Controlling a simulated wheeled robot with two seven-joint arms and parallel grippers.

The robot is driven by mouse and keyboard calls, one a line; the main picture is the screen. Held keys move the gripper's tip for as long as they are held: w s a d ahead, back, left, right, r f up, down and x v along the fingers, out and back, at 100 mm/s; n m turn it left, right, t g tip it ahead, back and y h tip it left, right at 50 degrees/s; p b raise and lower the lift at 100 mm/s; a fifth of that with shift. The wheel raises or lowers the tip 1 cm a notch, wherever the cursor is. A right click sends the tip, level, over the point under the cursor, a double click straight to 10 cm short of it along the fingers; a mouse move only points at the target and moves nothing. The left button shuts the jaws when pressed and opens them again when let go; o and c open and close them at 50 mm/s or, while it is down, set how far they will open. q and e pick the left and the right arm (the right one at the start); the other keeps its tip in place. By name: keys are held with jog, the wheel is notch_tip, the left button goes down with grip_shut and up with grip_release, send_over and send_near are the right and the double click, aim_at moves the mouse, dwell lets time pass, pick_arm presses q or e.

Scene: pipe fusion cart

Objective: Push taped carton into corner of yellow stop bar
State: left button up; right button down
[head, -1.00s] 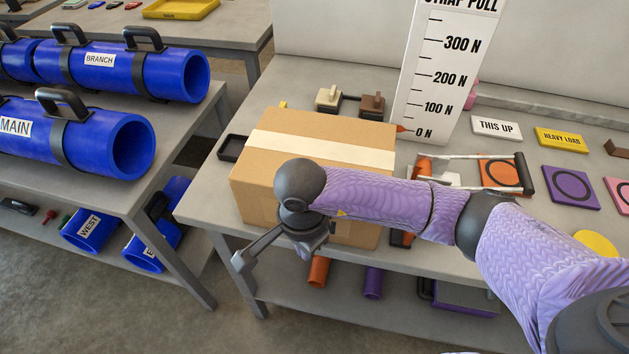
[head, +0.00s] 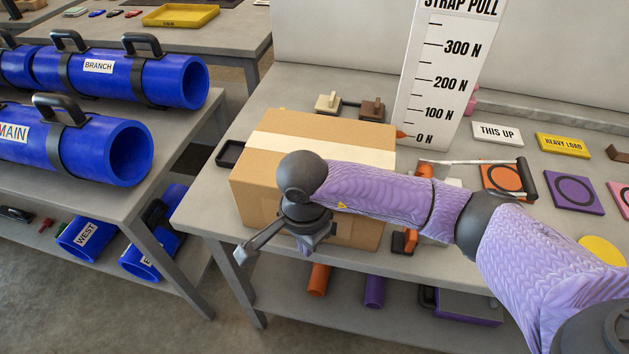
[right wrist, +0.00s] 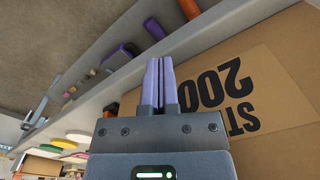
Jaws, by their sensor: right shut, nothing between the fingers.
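The taped carton (head: 262,165) is a brown box with a pale tape strip across its top, standing upright near the bench's left end. My right gripper (head: 240,254) is at the carton's near side, in front of its front face. It is shut and empty. In the right wrist view its two fingers (right wrist: 160,82) are together beside a carton face (right wrist: 268,90) with large black print; I cannot tell whether they touch it. My forearm hides part of the carton's front. No yellow stop bar shows clearly; the area behind the carton is hidden. My left gripper is out of view.
A dark tray (head: 230,153) lies left of the carton. Beige (head: 327,103) and brown (head: 372,109) blocks stand close behind it. The strap pull board (head: 440,80) rises behind its right end. Coloured plates (head: 573,194) lie to the right. Blue pipes (head: 130,152) fill the left bench.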

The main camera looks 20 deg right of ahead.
jog(key=shift+w+d+b, duration=0.3)
jog(key=shift+w+b, duration=0.05)
jog(key=shift+w, duration=0.15)
jog(key=shift+w+d+b, duration=0.25)
jog(key=shift+w+b, duration=0.05)
jog(key=shift+w, duration=0.15)
jog(key=shift+w+d+b, duration=0.45)
jog(key=shift+w+b, duration=0.1)
jog(key=shift+w, duration=0.15)
jog(key=shift+w+d+b, duration=0.4)
jog(key=shift+w+b, duration=0.2)
jog(key=shift+w, duration=0.15)
jog(key=shift+w+d+b, duration=0.3)
jog(key=shift+w+b, duration=0.2)
jog(key=shift+w, duration=0.05)
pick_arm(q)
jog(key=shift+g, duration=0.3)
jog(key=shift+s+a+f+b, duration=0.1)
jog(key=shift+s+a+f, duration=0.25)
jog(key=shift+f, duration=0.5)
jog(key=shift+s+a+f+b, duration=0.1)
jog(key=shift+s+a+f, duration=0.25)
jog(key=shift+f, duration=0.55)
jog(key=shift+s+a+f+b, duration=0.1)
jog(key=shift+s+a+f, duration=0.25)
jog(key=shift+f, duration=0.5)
pick_arm(e)
jog(key=shift+w+d, duration=0.25)
jog(key=shift+w, duration=0.15)
